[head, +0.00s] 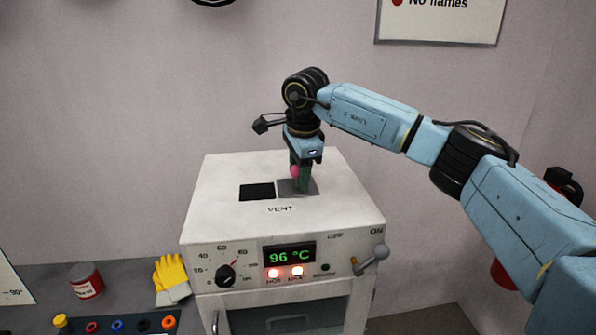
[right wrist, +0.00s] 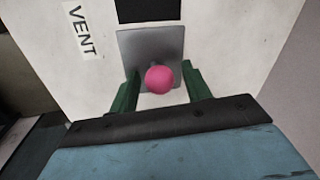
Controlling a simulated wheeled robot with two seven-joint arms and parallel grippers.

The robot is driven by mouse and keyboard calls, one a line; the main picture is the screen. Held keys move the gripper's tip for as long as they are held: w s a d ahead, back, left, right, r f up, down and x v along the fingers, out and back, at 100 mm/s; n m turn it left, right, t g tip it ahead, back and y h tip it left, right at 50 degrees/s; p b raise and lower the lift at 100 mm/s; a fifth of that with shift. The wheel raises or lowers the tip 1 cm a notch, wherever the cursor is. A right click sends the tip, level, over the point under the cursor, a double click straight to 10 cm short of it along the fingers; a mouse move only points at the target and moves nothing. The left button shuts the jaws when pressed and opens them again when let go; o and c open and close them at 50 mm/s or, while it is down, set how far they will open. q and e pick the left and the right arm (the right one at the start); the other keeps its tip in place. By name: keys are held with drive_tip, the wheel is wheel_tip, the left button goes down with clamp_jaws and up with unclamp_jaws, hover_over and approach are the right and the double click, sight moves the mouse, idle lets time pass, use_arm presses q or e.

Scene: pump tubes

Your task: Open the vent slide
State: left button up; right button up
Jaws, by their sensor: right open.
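The vent slide (head: 312,188) is a grey metal plate on top of the white oven-like box, to the right of a black vent opening (head: 257,191) in the head view. The plate also shows in the right wrist view (right wrist: 133,45), with a pink knob (right wrist: 160,80) on it. The VENT label (head: 280,209) is in front of them. My right gripper (right wrist: 160,88) points down over the plate, its green fingers open on either side of the knob with gaps on both sides. In the head view the gripper (head: 300,180) partly hides the knob. My left gripper is not in view.
The white box (head: 225,225) has a dial (head: 226,275), a 96 °C display (head: 290,253) and a lever (head: 372,260) on its front. A yellow glove (head: 171,272) and a red can (head: 86,281) are at the left.

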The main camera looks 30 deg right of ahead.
drive_tip(key=shift+a, duration=0.1)
drive_tip(key=shift+r, duration=0.2)
wheel_tip(320, 180, up, 13)
drive_tip(key=s+b, duration=0.1)
drive_tip(key=s, duration=0.1)
drive_tip(key=shift+s+a, duration=0.2)
drive_tip(key=shift+s, duration=0.05)
drive_tip(key=shift+f, duration=0.15)
